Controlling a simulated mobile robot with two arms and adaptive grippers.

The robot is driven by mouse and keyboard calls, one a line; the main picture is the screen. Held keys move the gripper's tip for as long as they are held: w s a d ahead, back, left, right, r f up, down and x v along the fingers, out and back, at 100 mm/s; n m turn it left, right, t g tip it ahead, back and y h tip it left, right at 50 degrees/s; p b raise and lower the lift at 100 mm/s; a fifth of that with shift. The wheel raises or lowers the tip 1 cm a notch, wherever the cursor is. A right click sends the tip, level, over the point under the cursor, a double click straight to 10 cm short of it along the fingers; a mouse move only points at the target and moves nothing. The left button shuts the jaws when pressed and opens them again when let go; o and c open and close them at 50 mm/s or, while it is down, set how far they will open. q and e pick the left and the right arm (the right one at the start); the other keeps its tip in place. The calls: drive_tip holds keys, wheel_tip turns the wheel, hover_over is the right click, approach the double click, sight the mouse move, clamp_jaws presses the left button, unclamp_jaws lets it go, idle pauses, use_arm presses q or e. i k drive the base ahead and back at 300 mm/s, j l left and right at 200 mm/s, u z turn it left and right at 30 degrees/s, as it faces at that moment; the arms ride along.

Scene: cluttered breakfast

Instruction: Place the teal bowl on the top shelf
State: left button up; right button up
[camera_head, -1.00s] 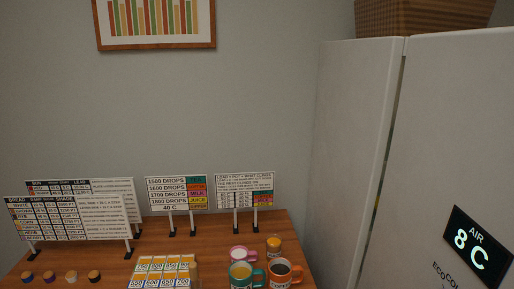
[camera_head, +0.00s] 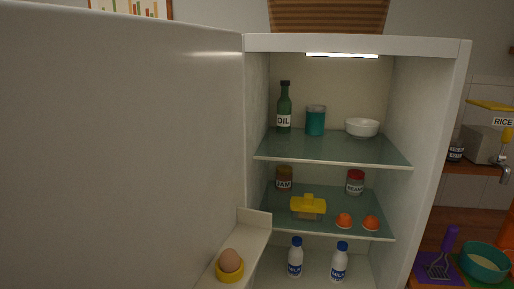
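The teal bowl (camera_head: 485,265) is at the lower right, beside the fridge, on the wooden counter area; its inside looks pale, and the right edge of the picture comes close to it. The fridge stands open. Its top shelf (camera_head: 335,150) is glass and holds a green oil bottle (camera_head: 284,110), a teal jar or canister (camera_head: 315,122) and a white bowl (camera_head: 362,127). Bare glass shows at the front of this shelf. Neither of my grippers is in view.
The open white door (camera_head: 120,150) fills the left; an egg in a yellow cup (camera_head: 229,268) sits in its rack. Lower shelves hold jars, a yellow-lidded dish (camera_head: 308,206), two orange items and milk bottles (camera_head: 295,257). A purple slotted spatula (camera_head: 440,258) lies left of the teal bowl.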

sight(483, 262)
drive_tip(key=l, duration=0.45)
drive_tip(key=k+l+u, duration=0.15)
drive_tip(key=l, duration=0.8)
drive_tip(key=k+l+u, duration=0.1)
drive_tip(key=l, duration=0.35)
drive_tip(key=l+u, duration=0.1)
drive_tip(key=l, duration=0.35)
drive_tip(key=k+l, duration=0.2)
drive_tip(key=l, duration=0.2)
drive_tip(key=k+l+u, duration=0.1)
drive_tip(key=l, duration=0.35)
